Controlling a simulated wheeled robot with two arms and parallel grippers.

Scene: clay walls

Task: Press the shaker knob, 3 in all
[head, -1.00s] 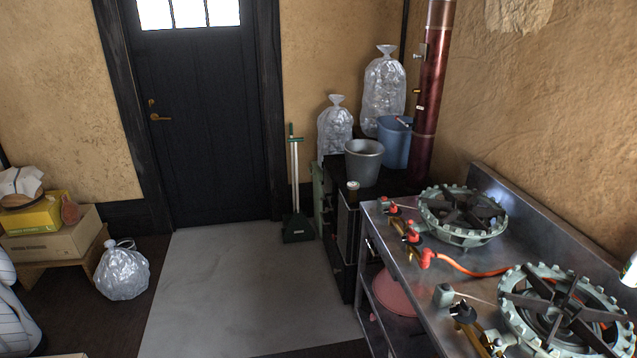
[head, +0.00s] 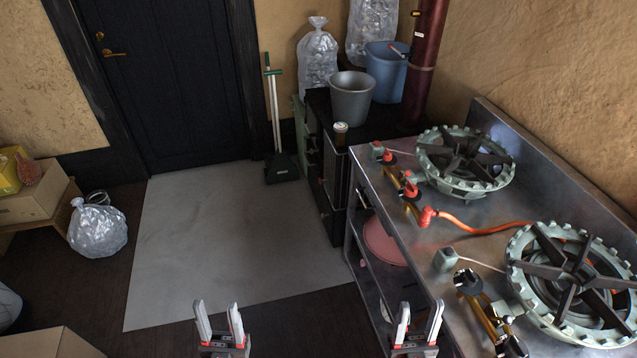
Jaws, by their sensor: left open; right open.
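The black stove (head: 335,185) stands against the far wall, past the steel counter. A small round piece with a pale top (head: 340,127) sits at its front top edge; I cannot tell whether it is the shaker knob. No other part is clear enough to name as that knob. My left gripper (head: 220,318) is open and empty at the bottom of the view, over the dark floor. My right gripper (head: 417,322) is open and empty, in front of the counter's lower left side. Both are well apart from the stove.
A grey bucket (head: 351,100) and a blue bin (head: 386,72) stand on the stove. A dustpan set (head: 280,165) leans beside it. The grey floor mat (head: 225,230) is clear.

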